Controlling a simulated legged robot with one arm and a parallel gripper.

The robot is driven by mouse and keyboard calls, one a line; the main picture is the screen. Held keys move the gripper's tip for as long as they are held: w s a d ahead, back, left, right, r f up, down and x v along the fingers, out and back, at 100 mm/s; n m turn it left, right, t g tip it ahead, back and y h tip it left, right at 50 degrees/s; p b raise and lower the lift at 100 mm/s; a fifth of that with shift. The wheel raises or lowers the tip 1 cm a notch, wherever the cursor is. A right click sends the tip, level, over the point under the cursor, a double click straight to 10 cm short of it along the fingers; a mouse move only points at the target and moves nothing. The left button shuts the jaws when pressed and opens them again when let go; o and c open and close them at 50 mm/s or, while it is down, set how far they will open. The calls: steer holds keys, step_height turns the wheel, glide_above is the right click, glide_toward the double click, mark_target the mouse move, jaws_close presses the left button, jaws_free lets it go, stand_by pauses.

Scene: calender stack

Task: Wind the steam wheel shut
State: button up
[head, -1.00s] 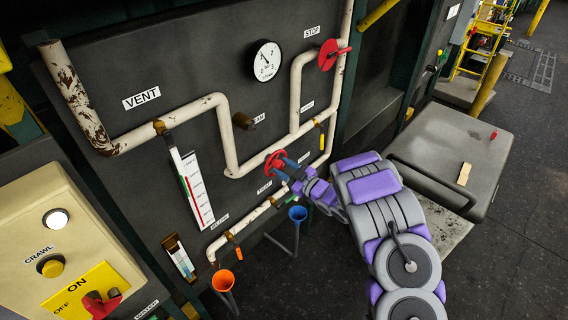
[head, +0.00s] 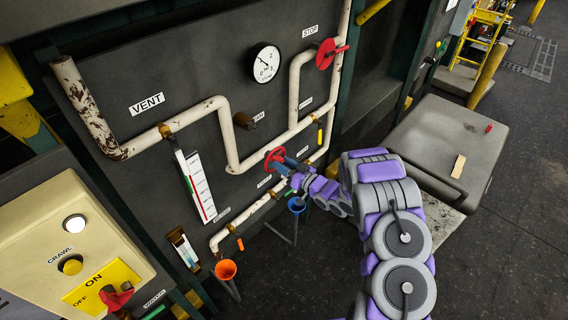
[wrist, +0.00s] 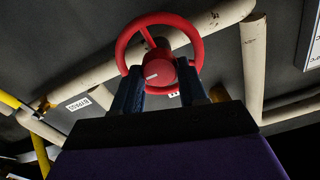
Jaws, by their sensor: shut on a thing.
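A red handwheel (head: 275,159) with spokes sits on the lower pipework of the dark panel in the head view. It shows large in the wrist view (wrist: 160,50), its round hub (wrist: 159,71) facing the camera. My gripper (head: 285,164) reaches it from the lower right. In the wrist view my gripper's two dark blue fingers (wrist: 160,85) stand on either side of the hub, shut on the wheel. The wheel's own label is too small to read. A round white gauge (head: 264,62) with a thin needle is on the panel above.
Another red wheel (head: 327,54) sits by the STOP label, upper right. Cream pipes (head: 228,135) cross the panel. Blue (head: 296,205) and orange (head: 226,270) funnels stand below. A cream control box (head: 65,250) is at left, a grey cabinet (head: 440,140) at right. Dark floor lies open at lower right.

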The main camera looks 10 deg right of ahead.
steer(key=shift+f, duration=0.15)
steer(key=o, duration=1.1)
steer(key=shift+w+d, duration=0.1)
steer(key=shift+c, duration=0.2)
steer(key=b+v, duration=0.2)
steer(key=v, duration=1.5)
steer(key=shift+d, duration=0.2)
